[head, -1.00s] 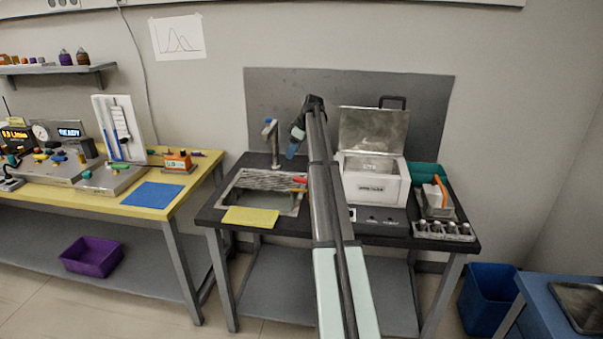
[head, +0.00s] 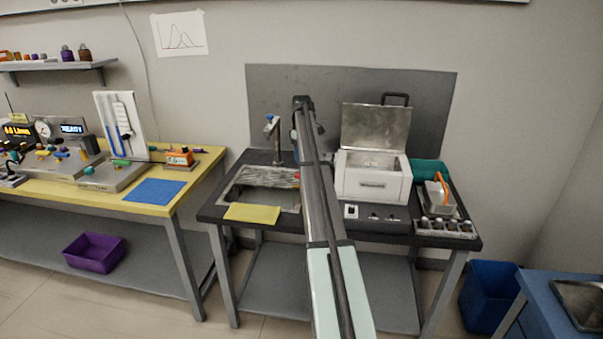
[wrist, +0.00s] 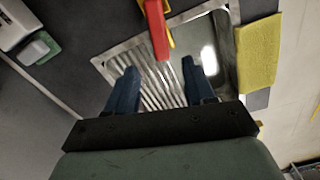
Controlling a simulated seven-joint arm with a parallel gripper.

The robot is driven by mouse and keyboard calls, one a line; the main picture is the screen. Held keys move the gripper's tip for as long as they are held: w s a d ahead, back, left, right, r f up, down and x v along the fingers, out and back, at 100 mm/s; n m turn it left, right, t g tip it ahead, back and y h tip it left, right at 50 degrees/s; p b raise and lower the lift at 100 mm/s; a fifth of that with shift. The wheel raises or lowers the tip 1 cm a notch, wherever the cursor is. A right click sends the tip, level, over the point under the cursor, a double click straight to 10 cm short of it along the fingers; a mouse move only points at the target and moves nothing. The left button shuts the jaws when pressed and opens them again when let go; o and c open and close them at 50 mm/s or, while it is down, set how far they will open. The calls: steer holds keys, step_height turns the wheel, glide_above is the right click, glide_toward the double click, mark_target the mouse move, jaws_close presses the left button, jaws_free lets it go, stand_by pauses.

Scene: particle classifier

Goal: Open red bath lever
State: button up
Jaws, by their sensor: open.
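The red lever (wrist: 157,28) shows at the top of the wrist view, a long red bar pointing toward my gripper. A yellow part (wrist: 171,40) shows just beside it. My gripper (wrist: 160,71) is open, with its two blue fingers apart and nothing between them. The red bar's near end lies just ahead of the gap between the fingertips; I cannot tell the height between them.
A metal sink (wrist: 216,60) with a ribbed drainboard lies below my fingers. A yellow cloth (head: 252,213) lies at its front edge. A tap (head: 276,140) stands behind the sink. A tray (head: 446,228) of small bottles sits right of the bath.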

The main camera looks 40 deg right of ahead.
step_height(320, 180, down, 9)
steer(key=shift+r, duration=0.15)
steer(key=shift+c, duration=0.2)
jaws_close()
stand_by(0.5)
